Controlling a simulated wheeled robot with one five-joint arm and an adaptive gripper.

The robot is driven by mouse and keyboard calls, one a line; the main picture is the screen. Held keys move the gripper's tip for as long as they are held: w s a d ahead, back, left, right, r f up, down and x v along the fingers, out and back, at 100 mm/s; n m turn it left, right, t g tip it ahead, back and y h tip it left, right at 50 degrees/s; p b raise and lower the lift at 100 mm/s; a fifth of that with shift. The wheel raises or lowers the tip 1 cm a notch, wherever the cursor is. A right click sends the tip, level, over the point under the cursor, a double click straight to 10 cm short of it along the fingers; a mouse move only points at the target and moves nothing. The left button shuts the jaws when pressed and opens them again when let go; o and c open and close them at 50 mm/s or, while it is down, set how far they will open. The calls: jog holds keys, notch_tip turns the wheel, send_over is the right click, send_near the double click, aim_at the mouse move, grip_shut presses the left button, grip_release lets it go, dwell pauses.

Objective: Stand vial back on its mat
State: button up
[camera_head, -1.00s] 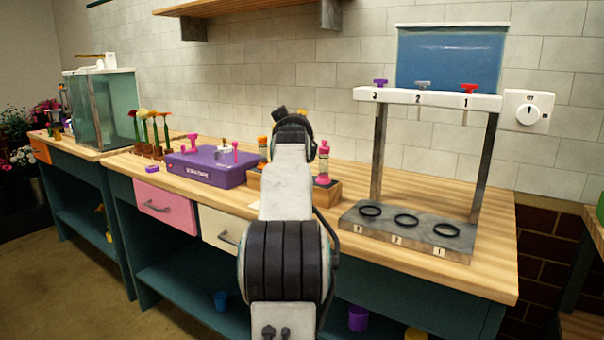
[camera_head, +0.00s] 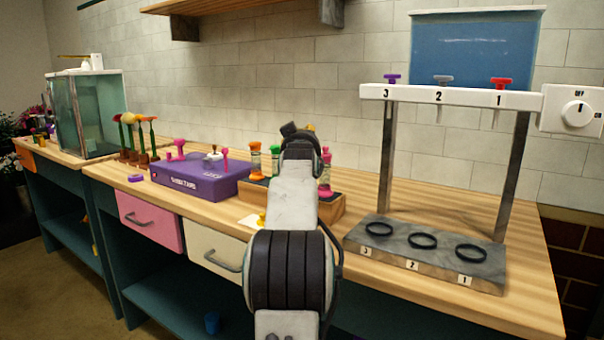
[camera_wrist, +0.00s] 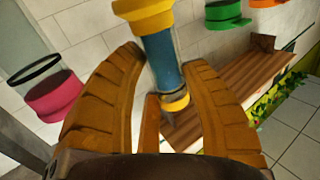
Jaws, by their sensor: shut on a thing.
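In the wrist view, my gripper (camera_wrist: 163,62) is shut on a vial (camera_wrist: 166,60) with a blue body, a yellow cap at one end and a yellow band at the other. The vial looks tilted in this view, with nothing visibly touching its lower end. In the head view my own arm hides the gripper and most or all of the vial. A small yellow patch (camera_head: 261,219) shows beside the arm, over a pale flat sheet; I cannot tell whether it is part of the vial. I cannot tell which surface is the vial's mat.
A wooden rack (camera_head: 330,208) with several coloured vials stands behind my arm. To its left is a purple box (camera_head: 200,184). At right, a stand has a grey base (camera_head: 440,265) with three black rings and a white numbered bar (camera_head: 450,95). Bench between rack and stand is narrow.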

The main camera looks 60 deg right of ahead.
jog(key=shift+f+b, duration=1.75)
jog(key=shift+f, duration=1.05)
jog(key=shift+f, duration=0.1)
jog(key=o, duration=1.2)
jog(key=shift+f, duration=0.15)
jog(key=shift+r, duration=0.2)
